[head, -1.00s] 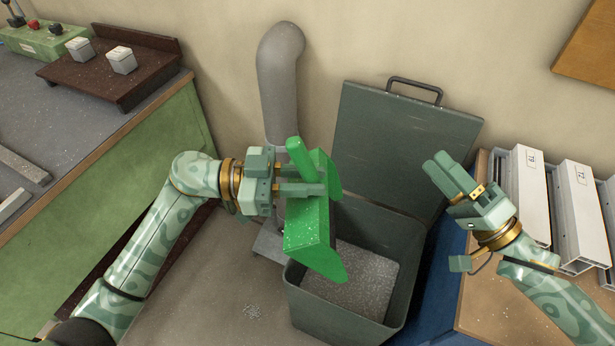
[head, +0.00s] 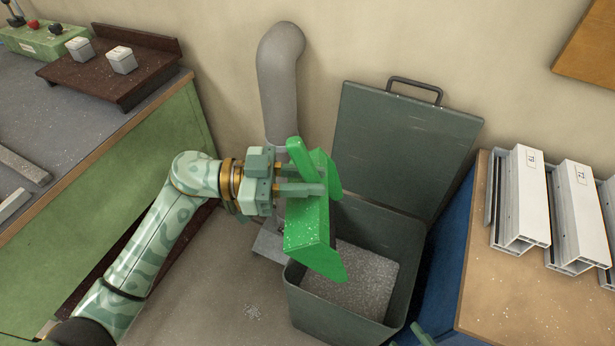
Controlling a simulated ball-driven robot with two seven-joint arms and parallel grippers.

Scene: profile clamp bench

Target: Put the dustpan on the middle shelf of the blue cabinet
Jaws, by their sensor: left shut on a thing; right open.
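The green dustpan (head: 308,235) is in my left gripper (head: 300,190), which is shut on it near its handle. The dustpan is tilted, its wide end hanging over the open dark bin (head: 305,300). Pale specks show on it. The blue cabinet (head: 440,265) stands at the right under a wooden top; only a blue side shows, and its shelves are hidden. Only a small tip of my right gripper (head: 421,335) shows at the bottom edge, in front of the bin and cabinet; the rest is out of view.
The bin holds speckled grey matter, and its raised lid (head: 405,145) leans toward the wall. A grey pipe (head: 281,85) stands behind the dustpan. White profiles (head: 520,200) lie on the wooden top. A green bench (head: 120,180) stands at left. Pale debris (head: 252,312) lies on the floor.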

